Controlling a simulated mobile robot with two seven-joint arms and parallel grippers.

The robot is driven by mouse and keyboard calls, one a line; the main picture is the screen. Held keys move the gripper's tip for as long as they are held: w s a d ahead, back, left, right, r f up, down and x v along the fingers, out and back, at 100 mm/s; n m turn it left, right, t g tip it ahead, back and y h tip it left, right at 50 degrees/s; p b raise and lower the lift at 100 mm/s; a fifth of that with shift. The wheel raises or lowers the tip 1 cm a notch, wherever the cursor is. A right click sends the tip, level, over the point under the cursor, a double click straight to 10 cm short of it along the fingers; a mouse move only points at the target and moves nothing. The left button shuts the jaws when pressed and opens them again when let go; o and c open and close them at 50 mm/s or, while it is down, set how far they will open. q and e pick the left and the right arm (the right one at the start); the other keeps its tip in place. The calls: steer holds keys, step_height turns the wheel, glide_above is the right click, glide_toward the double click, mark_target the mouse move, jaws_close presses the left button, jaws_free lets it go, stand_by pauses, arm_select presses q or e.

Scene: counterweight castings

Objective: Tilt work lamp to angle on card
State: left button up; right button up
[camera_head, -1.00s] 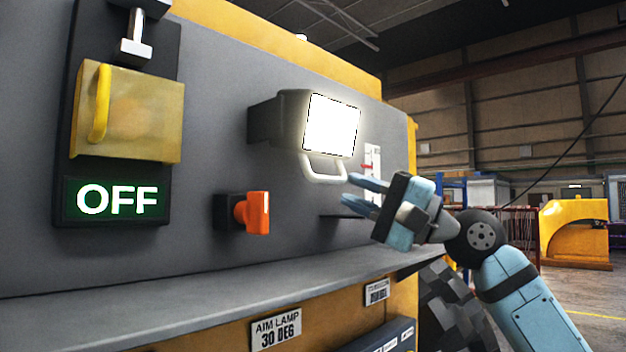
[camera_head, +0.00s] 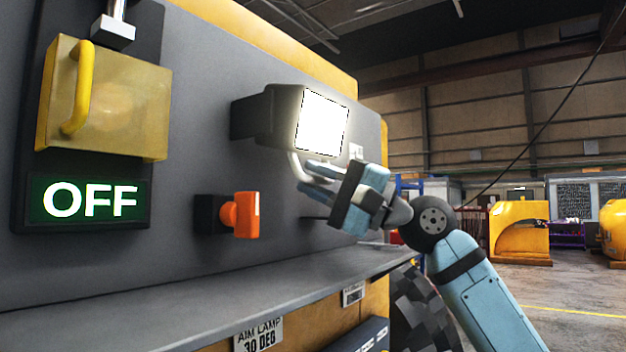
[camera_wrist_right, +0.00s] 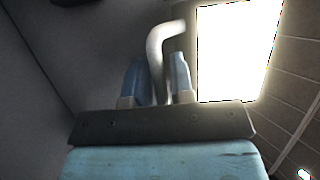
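The work lamp (camera_head: 278,112) has a glowing white face and juts from the grey panel in the head view. Its pale loop handle (camera_head: 295,166) hangs below the face. My right gripper (camera_head: 308,178) is at this handle, its two blue fingers apart. In the right wrist view the handle (camera_wrist_right: 156,60) passes between the fingers (camera_wrist_right: 158,80); whether they touch it is hard to tell. The card (camera_head: 258,335) reads "AIM LAMP 30 DEG" on the front below the ledge. My left gripper is out of view.
An orange knob (camera_head: 240,215) sits on the panel below the lamp. At left are a yellow cover (camera_head: 120,105) with a handle and a green-lit "OFF" sign (camera_head: 88,200). A grey ledge (camera_head: 180,305) runs below. Open floor lies to the right.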

jaws_close()
steer(key=shift+w+a+f+p, duration=0.2)
steer(key=shift+w+a+p, duration=0.2)
steer(key=shift+a, duration=0.15)
steer(key=shift+w+a+f+p, duration=0.15)
steer(key=shift+w+a+p, duration=0.15)
steer(key=shift+w+a, duration=0.15)
jaws_free()
steer(key=shift+s, duration=0.1)
